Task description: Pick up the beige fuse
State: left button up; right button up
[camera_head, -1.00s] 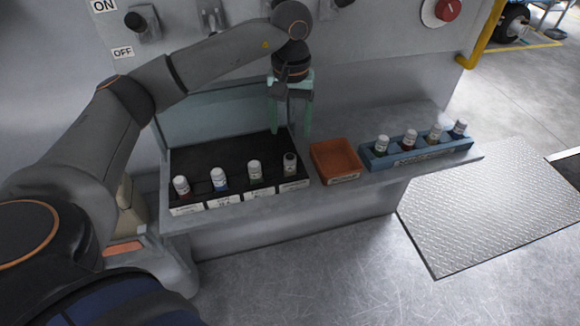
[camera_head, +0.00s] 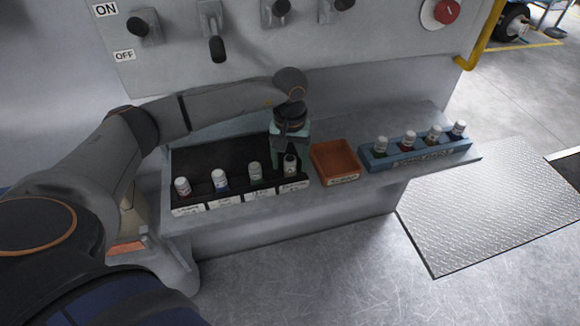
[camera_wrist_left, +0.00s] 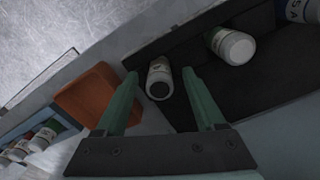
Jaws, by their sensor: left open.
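My left gripper (camera_head: 288,153) is open and points down over the right end of the black tray (camera_head: 235,150). A fuse with a pale label and a dark top (camera_head: 290,165) stands in the tray's rightmost place, at the fingertips. In the left wrist view this fuse (camera_wrist_left: 160,77) shows between the two open fingertips (camera_wrist_left: 159,75), not gripped. I cannot tell its body colour for sure. Another fuse with a tan body (camera_head: 433,134) stands third from the left in the blue rack (camera_head: 415,158). My right gripper is not in view.
Several other white-labelled fuses stand in the black tray, the nearest being a greenish one (camera_head: 255,172). An empty orange bin (camera_head: 336,160) sits between the tray and the blue rack. A grey panel with switches (camera_head: 217,48) rises behind the shelf.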

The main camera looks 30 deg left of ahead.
pick_arm(q)
jog(key=shift+c, duration=0.2)
grip_shut()
jog(key=shift+r, duration=0.15)
dwell(0.4)
